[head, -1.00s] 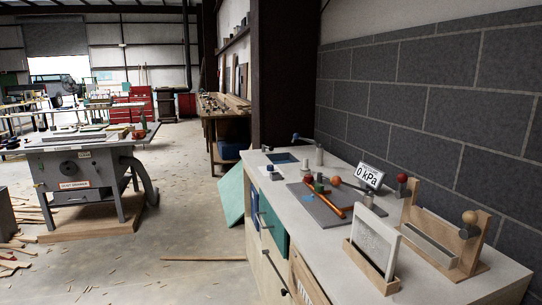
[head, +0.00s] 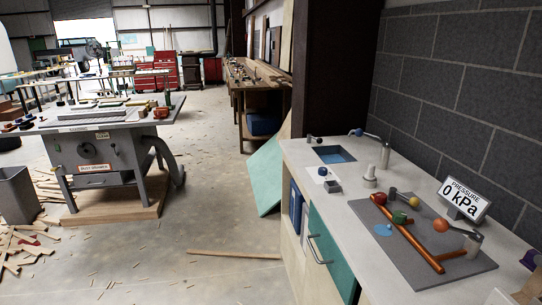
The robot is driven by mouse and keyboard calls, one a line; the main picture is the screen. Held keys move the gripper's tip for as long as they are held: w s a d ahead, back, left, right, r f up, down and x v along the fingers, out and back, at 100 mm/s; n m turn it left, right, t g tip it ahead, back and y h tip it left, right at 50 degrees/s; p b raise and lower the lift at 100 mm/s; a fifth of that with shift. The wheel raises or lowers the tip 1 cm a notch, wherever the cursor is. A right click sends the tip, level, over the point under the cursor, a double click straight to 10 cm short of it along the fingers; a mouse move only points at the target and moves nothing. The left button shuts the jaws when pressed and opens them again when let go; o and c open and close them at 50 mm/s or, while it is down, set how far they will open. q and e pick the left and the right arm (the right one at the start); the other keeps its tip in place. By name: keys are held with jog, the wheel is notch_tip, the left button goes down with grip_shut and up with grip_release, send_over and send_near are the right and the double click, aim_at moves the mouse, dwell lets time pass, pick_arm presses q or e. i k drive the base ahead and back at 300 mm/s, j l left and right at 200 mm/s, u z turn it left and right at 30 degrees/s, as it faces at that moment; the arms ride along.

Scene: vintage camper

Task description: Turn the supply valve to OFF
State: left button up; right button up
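A grey board (head: 405,262) lies on the right-hand counter. An orange-copper pipe (head: 410,235) runs across it, with a short branch towards a grey spout-like piece (head: 473,241). A red knob (head: 380,198), a green block-like part (head: 400,217), a yellow ball (head: 415,202) and an orange ball (head: 440,225) sit around the pipe. I cannot tell which is the supply valve, and no OFF mark is readable. A sign (head: 463,200) behind the board reads "PRESSURE 0 kPa". A pale blue patch (head: 383,230) lies on the board. Neither gripper is in view.
The white counter (head: 345,208) also holds a small blue basin (head: 335,154), a faucet with a blue handle (head: 357,132) and a white bottle-like piece (head: 370,177). A dark post and block wall (head: 440,90) stand behind.

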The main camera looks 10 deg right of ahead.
aim_at(323, 171)
jog(key=i+z, duration=0.1)
jog(key=i, duration=0.6)
jog(key=i+j, duration=0.2)
jog(key=i, duration=0.45)
jog(key=l+z, duration=0.05)
